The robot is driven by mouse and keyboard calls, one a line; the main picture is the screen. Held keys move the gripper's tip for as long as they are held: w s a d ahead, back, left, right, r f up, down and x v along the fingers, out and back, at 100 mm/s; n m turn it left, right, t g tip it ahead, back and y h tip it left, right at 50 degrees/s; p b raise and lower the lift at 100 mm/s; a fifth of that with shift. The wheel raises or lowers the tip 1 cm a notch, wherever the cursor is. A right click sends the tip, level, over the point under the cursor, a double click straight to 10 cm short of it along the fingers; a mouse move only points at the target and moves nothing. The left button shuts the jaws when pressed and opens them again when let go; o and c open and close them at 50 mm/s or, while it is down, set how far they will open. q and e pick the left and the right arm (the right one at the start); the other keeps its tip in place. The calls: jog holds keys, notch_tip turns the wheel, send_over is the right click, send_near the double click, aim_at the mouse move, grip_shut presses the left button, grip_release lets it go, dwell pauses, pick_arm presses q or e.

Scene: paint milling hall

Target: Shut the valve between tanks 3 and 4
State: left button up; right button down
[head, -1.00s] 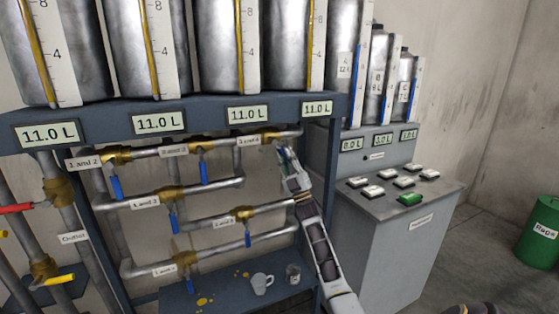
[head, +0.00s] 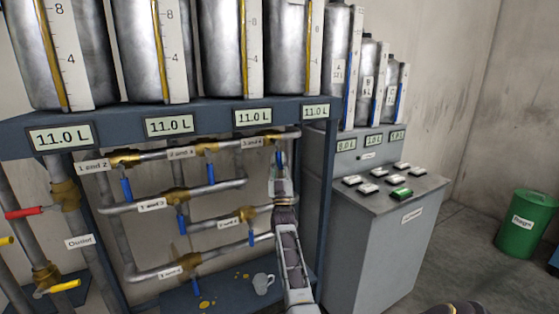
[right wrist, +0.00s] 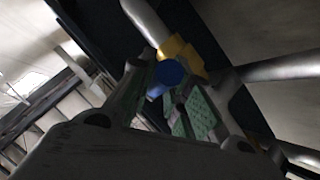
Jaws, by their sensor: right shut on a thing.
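The label "3 and 4" (head: 252,142) sits on the top pipe row at the right. Beside it is a brass valve (head: 270,135), also visible in the right wrist view (right wrist: 182,55). Its blue handle (head: 281,157) hangs below the pipe and is mostly covered by my right gripper (head: 281,168). In the right wrist view the blue handle (right wrist: 168,73) lies between the green-padded fingers of my right gripper (right wrist: 172,98), which is shut on it. My left gripper is not in view.
Other blue-handled valves, such as "2 and 3" (head: 205,149), hang close to the left. A frame post (head: 326,190) stands just right of my arm. A cup (head: 263,283) stands on the shelf below. A button console (head: 385,240) is to the right.

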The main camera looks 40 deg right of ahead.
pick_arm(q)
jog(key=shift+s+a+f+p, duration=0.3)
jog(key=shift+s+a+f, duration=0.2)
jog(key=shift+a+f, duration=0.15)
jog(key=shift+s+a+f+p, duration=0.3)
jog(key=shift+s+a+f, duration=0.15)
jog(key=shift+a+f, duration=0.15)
pick_arm(e)
jog(key=shift+w+a+f+m+g+h, duration=0.1)
jog(key=shift+a+m+g+h, duration=0.15)
jog(key=shift+m+g+h, duration=0.45)
jog(key=shift+w+a+f+m+g+h, duration=0.1)
jog(key=shift+a+m+g+h, duration=0.2)
jog(key=shift+m+g, duration=0.55)
jog(key=shift+a+m+g+h, duration=0.15)
jog(key=shift+m+g+h, duration=0.5)
jog(key=shift+m, duration=0.3)
jog(key=c, duration=1.3)
grip_release()
jog(key=shift+c, duration=0.2)
jog(key=shift+r, duration=0.1)
jog(key=v, duration=0.7)
jog(key=shift+a, duration=0.15)
jog(key=shift+s, duration=0.15)
